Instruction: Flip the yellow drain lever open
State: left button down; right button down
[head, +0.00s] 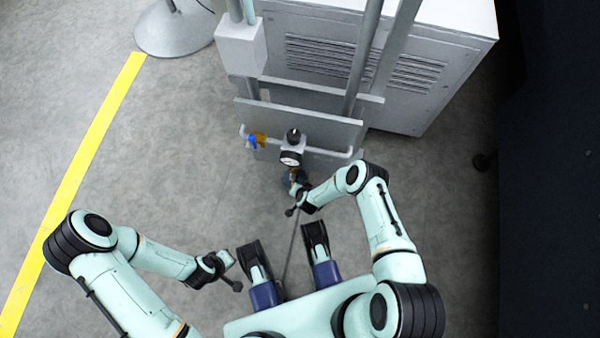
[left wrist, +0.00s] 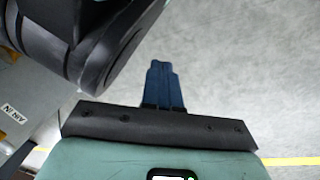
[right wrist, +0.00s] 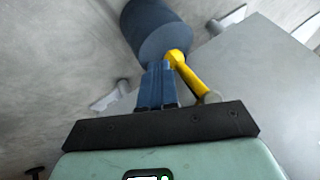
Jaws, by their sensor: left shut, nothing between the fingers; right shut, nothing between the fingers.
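The yellow drain lever (right wrist: 190,76) shows in the right wrist view, slanting down to the right from beneath a dark cylindrical bowl (right wrist: 157,32). My right gripper (right wrist: 156,84) is shut and empty, its blue fingers just left of the lever and under the bowl. The fingers overlap the lever's upper end in the picture; I cannot tell whether they touch it. In the head view the lever is too small or hidden to make out below the pressure gauge (head: 291,158). My left gripper (left wrist: 163,86) is shut and empty, low at the left, away from the unit.
A blue and yellow fitting (head: 257,140) sits on the pipe left of the gauge. A black knob (head: 293,135) tops the gauge unit. A plate and posts stand behind, before a grey louvred cabinet (head: 440,80). The floor at left, by the yellow line (head: 75,185), is clear.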

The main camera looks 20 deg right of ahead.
pick_arm(q)
jog(key=shift+s+a+f+g+b, duration=0.15)
jog(key=shift+s+f+g, duration=0.05)
jog(key=shift+s+f, duration=0.2)
jog(key=shift+s+a+f+g+b, duration=0.1)
jog(key=shift+s+f+g+b, duration=0.15)
jog(key=shift+s, duration=0.2)
pick_arm(e)
jog(key=shift+w+a+f, duration=0.2)
jog(key=shift+w+a, duration=0.15)
jog(key=shift+a, duration=0.1)
jog(key=shift+r, duration=0.1)
